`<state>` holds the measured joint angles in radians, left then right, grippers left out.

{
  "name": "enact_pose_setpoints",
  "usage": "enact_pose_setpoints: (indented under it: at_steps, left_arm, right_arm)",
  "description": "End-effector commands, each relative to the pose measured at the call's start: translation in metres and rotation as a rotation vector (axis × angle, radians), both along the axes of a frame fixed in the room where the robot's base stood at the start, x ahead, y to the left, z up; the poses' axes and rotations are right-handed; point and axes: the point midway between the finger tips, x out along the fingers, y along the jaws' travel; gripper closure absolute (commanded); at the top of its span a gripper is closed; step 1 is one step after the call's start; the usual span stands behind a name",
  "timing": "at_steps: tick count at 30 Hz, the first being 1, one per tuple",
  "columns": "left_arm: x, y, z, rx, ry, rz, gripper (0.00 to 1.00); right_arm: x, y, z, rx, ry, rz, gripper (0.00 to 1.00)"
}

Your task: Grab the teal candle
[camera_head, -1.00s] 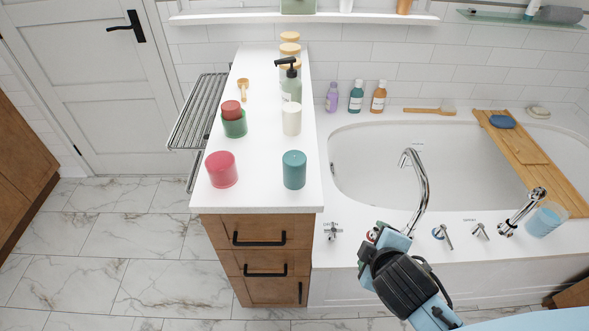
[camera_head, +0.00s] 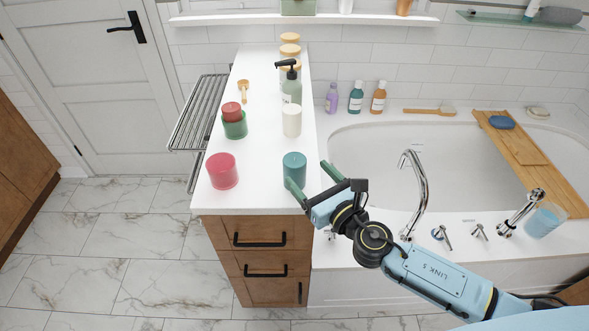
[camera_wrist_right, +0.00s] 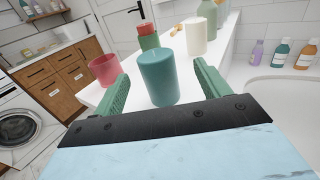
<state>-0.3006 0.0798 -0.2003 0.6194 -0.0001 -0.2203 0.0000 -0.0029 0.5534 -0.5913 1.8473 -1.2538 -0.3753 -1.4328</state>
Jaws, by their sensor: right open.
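The teal candle (camera_head: 294,168) stands upright near the front right corner of the white cabinet top (camera_head: 262,200). My right gripper (camera_head: 308,178) is open beside it, its two green fingers pointing towards the candle from the right. In the right wrist view the teal candle (camera_wrist_right: 157,78) stands between the open fingers of the right gripper (camera_wrist_right: 160,85), with a gap visible on each side. I cannot tell exactly how deep it is between them. My left gripper is not in view.
A pink candle (camera_head: 222,170) stands left of the teal one. Behind are a red candle on a green one (camera_head: 234,124), a cream candle (camera_head: 292,120) and a pump bottle (camera_head: 291,88). The bathtub (camera_head: 400,165) and its curved faucet (camera_head: 418,190) lie to the right.

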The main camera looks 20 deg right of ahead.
Motion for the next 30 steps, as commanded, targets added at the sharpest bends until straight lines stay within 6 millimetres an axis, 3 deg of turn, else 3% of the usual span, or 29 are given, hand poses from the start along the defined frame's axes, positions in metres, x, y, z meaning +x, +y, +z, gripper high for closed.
enact_pose_setpoints:
  at_steps: [3,10,18,28,30]
  left_arm:
    - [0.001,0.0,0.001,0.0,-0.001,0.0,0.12]
    - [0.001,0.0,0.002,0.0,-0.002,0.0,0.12]
    - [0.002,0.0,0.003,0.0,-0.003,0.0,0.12]
    - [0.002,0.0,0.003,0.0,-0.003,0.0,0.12]
    - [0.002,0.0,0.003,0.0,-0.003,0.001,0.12]
  right_arm:
    - [0.018,0.005,0.001,0.003,0.0,-0.001,0.25]
    - [0.032,0.01,0.001,0.004,0.0,-0.001,0.25]
    - [0.068,0.025,0.001,0.004,0.0,-0.002,0.25]
    - [0.075,0.027,0.001,0.005,0.002,-0.002,0.25]
    - [0.075,0.027,0.001,0.005,0.002,-0.002,0.33]
